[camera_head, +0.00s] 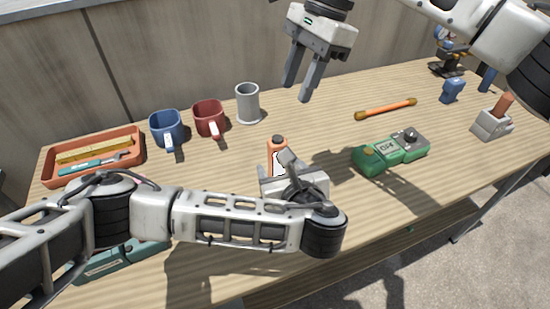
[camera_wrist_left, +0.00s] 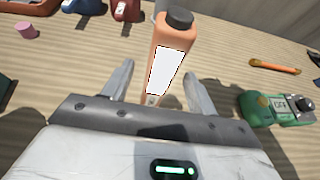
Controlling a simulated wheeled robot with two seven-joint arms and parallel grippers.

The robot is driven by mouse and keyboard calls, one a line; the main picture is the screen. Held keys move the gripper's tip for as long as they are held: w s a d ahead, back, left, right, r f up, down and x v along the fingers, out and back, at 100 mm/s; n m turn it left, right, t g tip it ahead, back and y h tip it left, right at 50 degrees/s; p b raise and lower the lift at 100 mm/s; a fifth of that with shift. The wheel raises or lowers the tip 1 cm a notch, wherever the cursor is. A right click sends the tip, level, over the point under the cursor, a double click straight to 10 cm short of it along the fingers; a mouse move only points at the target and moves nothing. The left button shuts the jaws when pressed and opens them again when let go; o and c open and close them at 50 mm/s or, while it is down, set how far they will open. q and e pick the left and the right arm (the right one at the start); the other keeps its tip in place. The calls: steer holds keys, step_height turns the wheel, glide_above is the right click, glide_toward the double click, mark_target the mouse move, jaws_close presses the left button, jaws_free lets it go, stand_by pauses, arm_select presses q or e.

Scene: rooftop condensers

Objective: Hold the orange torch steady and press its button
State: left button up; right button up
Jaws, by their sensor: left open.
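The orange torch (camera_head: 277,147) stands upright on the table near its middle, with a dark round cap, which looks like its button, on top and a white label on its side. In the left wrist view the torch (camera_wrist_left: 172,50) rises beyond and between the fingers of my left gripper (camera_wrist_left: 160,92). The left gripper is open; its fingers are apart on either side of the torch's lower part. In the head view my own left arm and wrist hide much of that gripper and the torch's base. My right gripper (camera_head: 298,92) is open and empty, above and behind the torch.
A green device (camera_head: 390,150) lies right of the torch, with an orange rod (camera_head: 386,108) behind it. A blue mug (camera_head: 166,128), red mug (camera_head: 209,117) and grey cup (camera_head: 247,103) stand behind left. An orange tray (camera_head: 136,174) holds tools. A holder (camera_head: 490,126) is far right.

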arm_select(q)
steer(key=shift+x, duration=2.4)
steer(key=c, duration=1.2)
arm_select(e)
jaws_close()
